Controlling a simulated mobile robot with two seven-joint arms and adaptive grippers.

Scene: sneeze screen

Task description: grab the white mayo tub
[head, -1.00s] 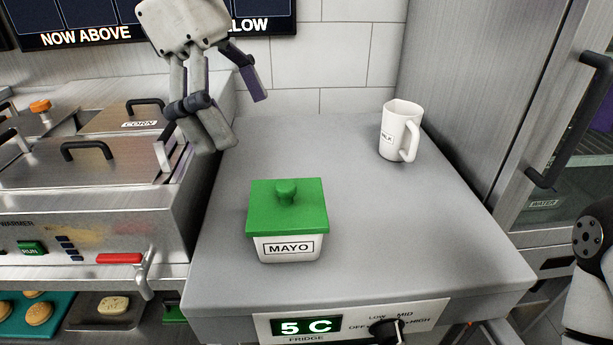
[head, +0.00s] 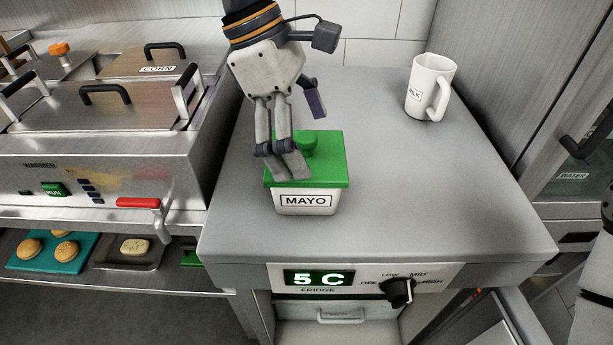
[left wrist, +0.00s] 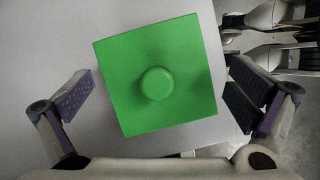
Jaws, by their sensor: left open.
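The white mayo tub (head: 306,203) stands upright on the grey counter, with a MAYO label on its front and a green lid with a round knob. My left gripper (head: 302,138) is above the tub in the head view, open and empty, one finger in front of the lid's left part. In the left wrist view the green lid (left wrist: 160,80) lies between the spread fingers of my left gripper (left wrist: 164,102), apart from both; the tub's white body is hidden under it. My right gripper is not in view.
A white milk mug (head: 430,88) stands at the back right of the counter (head: 440,190). A steel warmer (head: 100,150) with handled lids is on the left. A fridge panel with a knob (head: 399,292) is below the front edge. The counter's right part is clear.

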